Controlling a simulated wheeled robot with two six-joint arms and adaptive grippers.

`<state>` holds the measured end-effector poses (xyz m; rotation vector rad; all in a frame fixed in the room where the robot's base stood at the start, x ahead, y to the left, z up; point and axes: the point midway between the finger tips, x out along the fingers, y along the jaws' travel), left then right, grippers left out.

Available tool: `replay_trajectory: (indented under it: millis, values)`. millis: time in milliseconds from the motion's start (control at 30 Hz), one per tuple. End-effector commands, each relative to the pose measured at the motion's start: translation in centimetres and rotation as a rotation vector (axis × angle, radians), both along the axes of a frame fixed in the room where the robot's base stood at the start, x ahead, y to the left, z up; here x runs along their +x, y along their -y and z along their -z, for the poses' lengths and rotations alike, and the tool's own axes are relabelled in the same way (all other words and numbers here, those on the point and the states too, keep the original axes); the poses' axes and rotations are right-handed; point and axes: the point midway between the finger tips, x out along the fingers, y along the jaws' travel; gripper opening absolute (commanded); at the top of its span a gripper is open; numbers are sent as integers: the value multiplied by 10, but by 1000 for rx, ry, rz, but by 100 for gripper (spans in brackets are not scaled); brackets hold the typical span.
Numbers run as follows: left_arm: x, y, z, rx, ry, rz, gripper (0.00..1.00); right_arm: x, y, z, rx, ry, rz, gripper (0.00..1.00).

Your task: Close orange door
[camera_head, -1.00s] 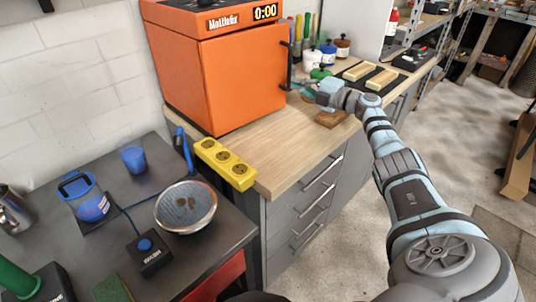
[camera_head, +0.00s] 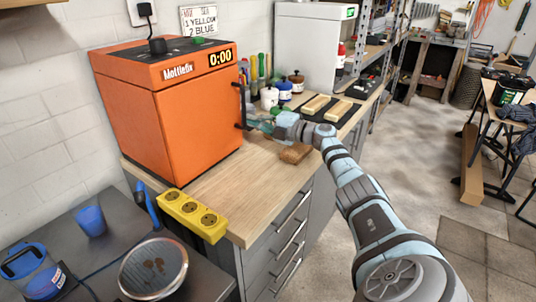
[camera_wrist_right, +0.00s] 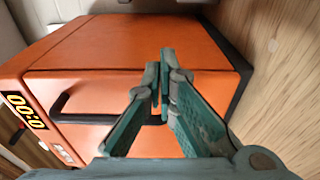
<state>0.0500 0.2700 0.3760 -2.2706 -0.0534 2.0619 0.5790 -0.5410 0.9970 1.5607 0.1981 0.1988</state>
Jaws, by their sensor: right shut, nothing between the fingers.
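The orange door (camera_head: 193,125) is the front face of an orange oven-like box below its display panel. It looks flush with the box, but I cannot tell whether it is fully latched. Its black handle (camera_head: 241,104) is at the right edge; it also shows as a dark bar in the wrist view (camera_wrist_right: 84,118). My right gripper (camera_head: 259,125) is beside the lower end of the handle. In the wrist view its teal fingers (camera_wrist_right: 166,60) are shut and empty in front of the door (camera_wrist_right: 120,60), overlapping one handle end; contact is unclear. My left gripper is out of view.
The box stands on a wooden worktop (camera_head: 240,190) with a yellow socket strip (camera_head: 192,214) at its front edge. A brown block (camera_head: 295,153) lies under my right wrist. Jars (camera_head: 270,97) and wooden blocks (camera_head: 316,105) stand behind. Open floor lies to the right.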

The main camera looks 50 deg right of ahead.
Motion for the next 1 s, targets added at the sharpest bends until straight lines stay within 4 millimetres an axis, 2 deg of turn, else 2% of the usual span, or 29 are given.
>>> replay_trajectory:
  millis: [300, 433, 600, 1000]
  values:
    - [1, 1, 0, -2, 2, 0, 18, -71, 18, 3, -9, -13, -4, 0]
    - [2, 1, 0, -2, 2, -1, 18, -93, 23, 2, -9, -11, -6, 0]
    - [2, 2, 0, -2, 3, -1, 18, -105, 26, 1, -4, -5, -5, 0]
    - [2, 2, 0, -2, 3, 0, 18, -107, 27, -1, 0, -1, -1, 0]
